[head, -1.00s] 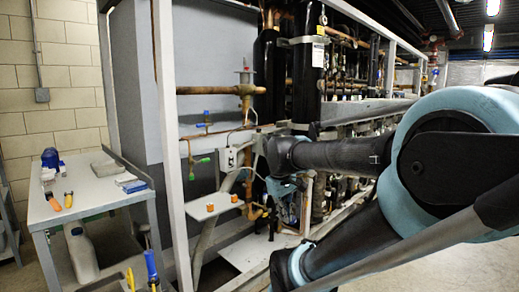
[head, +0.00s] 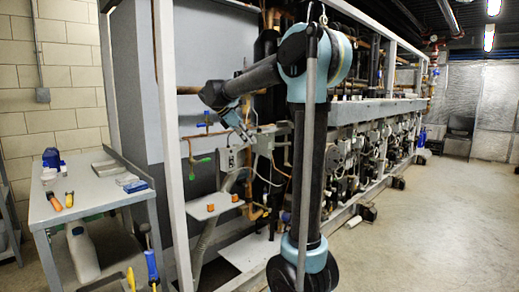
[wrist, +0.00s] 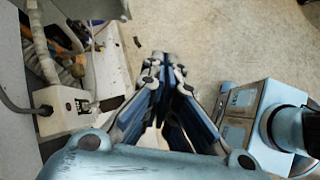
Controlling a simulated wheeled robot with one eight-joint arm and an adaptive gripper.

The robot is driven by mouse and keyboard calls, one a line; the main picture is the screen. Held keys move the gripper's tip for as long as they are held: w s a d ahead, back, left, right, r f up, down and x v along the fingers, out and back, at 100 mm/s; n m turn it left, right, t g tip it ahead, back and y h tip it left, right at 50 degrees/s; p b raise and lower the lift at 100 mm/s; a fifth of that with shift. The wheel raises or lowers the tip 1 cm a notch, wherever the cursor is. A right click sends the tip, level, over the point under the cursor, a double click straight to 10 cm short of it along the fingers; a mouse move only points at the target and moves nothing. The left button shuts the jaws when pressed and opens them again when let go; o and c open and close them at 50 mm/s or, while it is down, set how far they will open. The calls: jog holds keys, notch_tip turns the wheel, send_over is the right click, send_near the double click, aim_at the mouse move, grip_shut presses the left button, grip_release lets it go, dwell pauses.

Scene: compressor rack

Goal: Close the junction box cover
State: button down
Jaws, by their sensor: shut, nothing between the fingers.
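A small grey-white box with dark fittings on its face (head: 228,159), likely the junction box, is mounted on the rack above a small shelf. My gripper (head: 248,136) is above and slightly right of the box in the head view. In the wrist view my gripper (wrist: 166,72) is shut and empty, apart from the box and to its right.
Hoses and cables run below the boxes. A white shelf (head: 213,205) with orange caps juts out below. A grey workbench (head: 95,195) with tools stands left.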

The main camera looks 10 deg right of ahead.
jog(key=w+a+r+n, duration=0.2)
jog(key=w+a, duration=0.1)
jog(key=w, duration=0.1)
jog(key=w+d+f+h, duration=0.1)
jog(key=w+d+f, duration=0.3)
jog(key=d+f, duration=0.3)
jog(key=shift+d+f+t, duration=0.15)
jog(key=shift+d+t, duration=0.15)
jog(key=shift+d, duration=1.05)
